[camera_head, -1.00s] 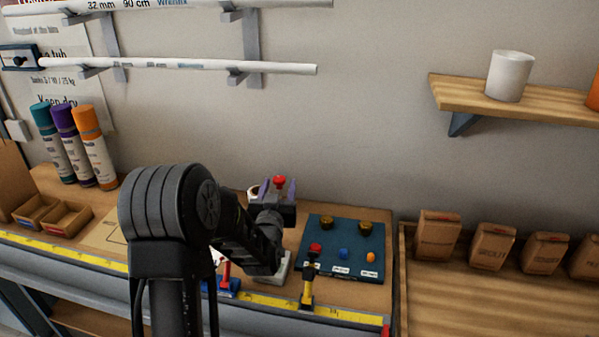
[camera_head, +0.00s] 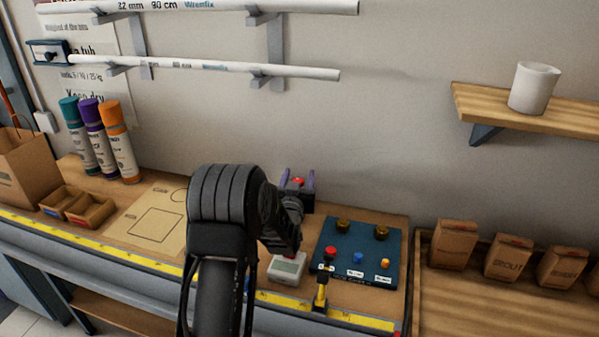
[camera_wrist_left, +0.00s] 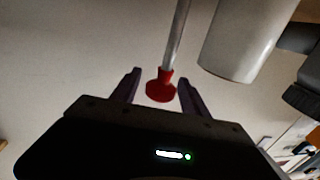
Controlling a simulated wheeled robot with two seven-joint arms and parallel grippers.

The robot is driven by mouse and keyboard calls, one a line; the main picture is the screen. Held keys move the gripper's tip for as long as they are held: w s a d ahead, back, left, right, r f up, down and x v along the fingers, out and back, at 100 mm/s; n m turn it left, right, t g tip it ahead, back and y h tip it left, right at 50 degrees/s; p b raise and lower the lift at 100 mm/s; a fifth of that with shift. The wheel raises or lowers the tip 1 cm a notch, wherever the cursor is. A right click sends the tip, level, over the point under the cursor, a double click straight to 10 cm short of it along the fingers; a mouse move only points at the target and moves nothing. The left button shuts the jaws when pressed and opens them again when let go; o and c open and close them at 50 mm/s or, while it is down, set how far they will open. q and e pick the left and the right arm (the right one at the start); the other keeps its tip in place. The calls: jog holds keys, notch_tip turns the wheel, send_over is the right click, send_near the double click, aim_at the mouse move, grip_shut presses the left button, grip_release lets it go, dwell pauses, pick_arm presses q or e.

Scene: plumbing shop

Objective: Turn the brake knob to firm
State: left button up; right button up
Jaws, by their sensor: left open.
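A small red knob (camera_head: 297,182) shows between the purple fingertips of my left gripper (camera_head: 297,179), at the back of the bench near the wall. In the left wrist view the red knob (camera_wrist_left: 160,88) sits at the end of a grey rod, between the two fingers of my open left gripper (camera_wrist_left: 160,92). Gaps show on both sides of it. I cannot tell whether it is the brake knob, and no firm mark is readable. My forearm hides part of the bench around it. My right gripper is not in view.
A dark blue panel (camera_head: 345,268) with several coloured knobs stands to the right of my arm. A white display box (camera_head: 287,269) and a yellow-and-black tool (camera_head: 320,292) are in front. Cans (camera_head: 122,152) stand at left. In the wrist view, a large pale cylinder (camera_wrist_left: 245,45) is close.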

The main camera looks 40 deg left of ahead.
pick_arm(q)
jog(key=shift+w+a, duration=0.25)
jog(key=shift+w, duration=0.25)
grip_shut()
